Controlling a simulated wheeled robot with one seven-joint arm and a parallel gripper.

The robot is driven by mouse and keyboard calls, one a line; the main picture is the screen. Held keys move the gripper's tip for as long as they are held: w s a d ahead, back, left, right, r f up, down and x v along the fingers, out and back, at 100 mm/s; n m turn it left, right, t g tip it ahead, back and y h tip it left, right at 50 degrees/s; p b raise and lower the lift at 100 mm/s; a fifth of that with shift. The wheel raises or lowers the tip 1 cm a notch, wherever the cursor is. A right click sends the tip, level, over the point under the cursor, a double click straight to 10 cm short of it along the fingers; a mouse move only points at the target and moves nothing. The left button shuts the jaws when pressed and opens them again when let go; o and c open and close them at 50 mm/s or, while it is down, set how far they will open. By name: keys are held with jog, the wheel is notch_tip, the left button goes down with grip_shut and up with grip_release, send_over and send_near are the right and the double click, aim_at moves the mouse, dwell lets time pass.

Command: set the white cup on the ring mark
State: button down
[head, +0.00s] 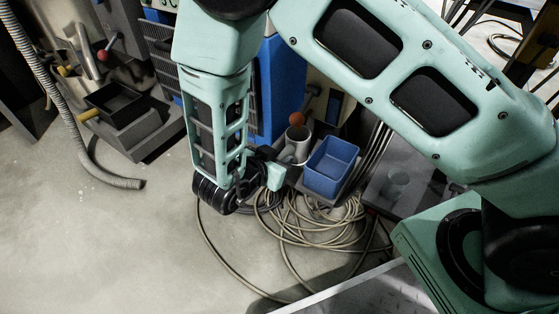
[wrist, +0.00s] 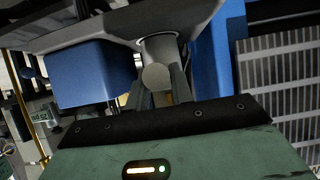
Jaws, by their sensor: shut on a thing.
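The white cup (head: 298,146) is a pale cylinder with its open mouth up, just left of a blue bin in the head view. My gripper (head: 279,168) is shut on it from the left. In the wrist view the cup (wrist: 158,48) lies between the two fingers of my gripper (wrist: 160,82). Whether the cup touches the grey surface around it is unclear. A faint round mark (head: 397,184) shows on a dark grey plate right of the bin; it may be the ring mark.
The blue bin (head: 332,166) stands close beside the cup and also shows in the wrist view (wrist: 88,72). A red knob (head: 297,119) rises behind the cup. Coiled cables (head: 310,222) lie on the floor below.

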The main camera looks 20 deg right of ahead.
jog(key=c, duration=1.2)
grip_release()
jog(key=shift+f, duration=0.1)
jog(key=shift+c, duration=0.2)
jog(key=shift+r, duration=0.2)
jog(key=p+v, duration=0.6)
jog(key=v, duration=0.5)
jog(key=w+a+r+n+t+y, duration=0.1)
jog(key=w+a+r+n+y, duration=0.35)
jog(key=a+r+y, duration=0.35)
jog(key=s+a+r+n+g+y, duration=0.2)
jog(key=a+r+n+y, duration=0.2)
jog(key=y, duration=0.2)
jog(key=s+d+r+n+g+y, duration=0.1)
jog(key=s+d+r+n+g, duration=0.3)
jog(key=s, duration=0.3)
jog(key=s+d+r+n+g+h, duration=0.2)
jog(key=s+d+n+h, duration=0.2)
jog(key=s+d, duration=0.5)
jog(key=d+n, duration=0.2)
jog(key=d, duration=0.2)
jog(key=shift+s+d+r+h, duration=0.15)
jog(key=shift+s+d+h, duration=0.05)
jog(key=shift+s+h, duration=0.15)
